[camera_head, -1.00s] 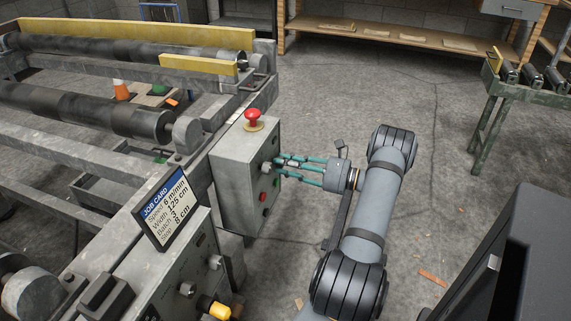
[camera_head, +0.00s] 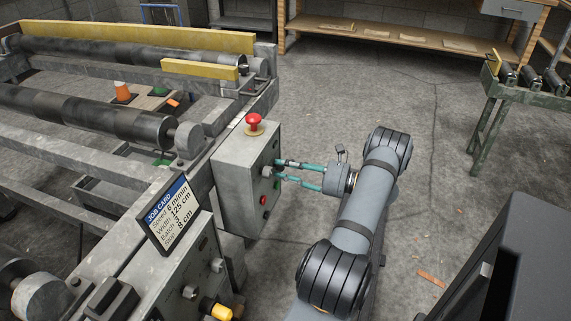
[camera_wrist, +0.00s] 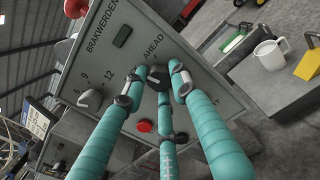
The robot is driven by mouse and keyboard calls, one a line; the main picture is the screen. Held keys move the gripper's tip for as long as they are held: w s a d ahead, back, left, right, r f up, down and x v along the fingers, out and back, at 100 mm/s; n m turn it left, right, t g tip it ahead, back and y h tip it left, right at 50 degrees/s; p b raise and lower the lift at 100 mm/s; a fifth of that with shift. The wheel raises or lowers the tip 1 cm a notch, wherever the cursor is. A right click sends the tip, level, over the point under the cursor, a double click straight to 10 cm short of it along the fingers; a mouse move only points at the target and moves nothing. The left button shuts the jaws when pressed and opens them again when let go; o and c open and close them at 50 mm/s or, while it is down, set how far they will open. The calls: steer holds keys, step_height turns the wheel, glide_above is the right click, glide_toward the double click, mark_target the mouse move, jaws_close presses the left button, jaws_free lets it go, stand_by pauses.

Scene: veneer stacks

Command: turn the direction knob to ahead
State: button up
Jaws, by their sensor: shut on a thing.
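The direction knob (camera_wrist: 158,76) is a small dark knob on the grey control box (camera_head: 236,190). In the wrist view it sits just below the word AHEAD on the panel (camera_wrist: 190,72). My gripper (camera_wrist: 157,84) has teal fingers, and their tips close around the knob from several sides. In the head view my gripper (camera_head: 275,170) reaches the box's right face from the right, and its tips cover most of the knob. The fingers partly hide the knob's face and nearby lettering, so I cannot tell exactly where its pointer stands.
A red mushroom button (camera_head: 254,123) stands on top of the box. A grey dial (camera_wrist: 90,98) and a red button (camera_wrist: 145,126) are near my fingers. A job card (camera_head: 168,214) stands on the nearer console. Open floor (camera_head: 340,100) lies right of the box.

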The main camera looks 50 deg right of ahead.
steer(key=m+p, duration=0.1)
steer(key=m, duration=0.4)
steer(key=shift+s+a+f+m+p, duration=0.1)
steer(key=shift+m+p, duration=0.2)
steer(key=shift+p, duration=0.1)
steer(key=shift+a+m+p, duration=0.1)
steer(key=shift+m+p, duration=0.3)
steer(key=shift+m, duration=1.7)
steer(key=shift+f, duration=0.1)
jaws_close()
steer(key=o, duration=0.7)
jaws_free()
steer(key=o, duration=0.4)
steer(key=shift+o, duration=0.2)
steer(key=v, duration=1.2)
